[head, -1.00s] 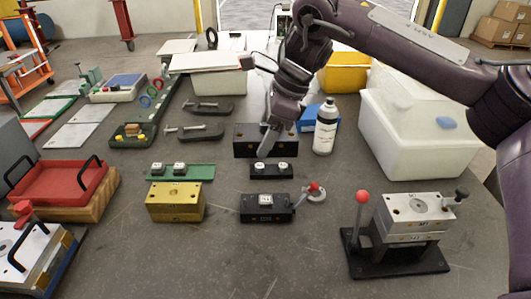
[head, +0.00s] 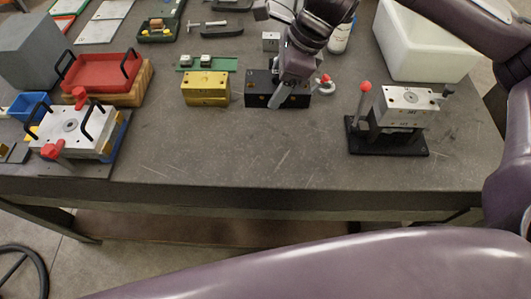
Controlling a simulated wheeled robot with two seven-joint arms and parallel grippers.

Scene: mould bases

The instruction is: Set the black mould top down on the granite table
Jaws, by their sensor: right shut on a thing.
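The black mould top (head: 257,92), a dark block with small holes in its front face, is in the middle of the head view, just right of the gold mould block. My right gripper (head: 279,97) comes down over it from above and is shut on it, with a finger in front of its front face. The low black base with the red-knobbed lever (head: 326,79) is mostly hidden behind the block and gripper. I cannot tell whether the block touches the base or the granite table (head: 230,150). My left gripper is not in view.
The gold mould block (head: 205,90) stands close on the left. A silver mould on a black stand with a red-knobbed lever (head: 390,110) is to the right. A red tray (head: 98,72) and white plate (head: 72,128) are at left. The table's front strip is clear.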

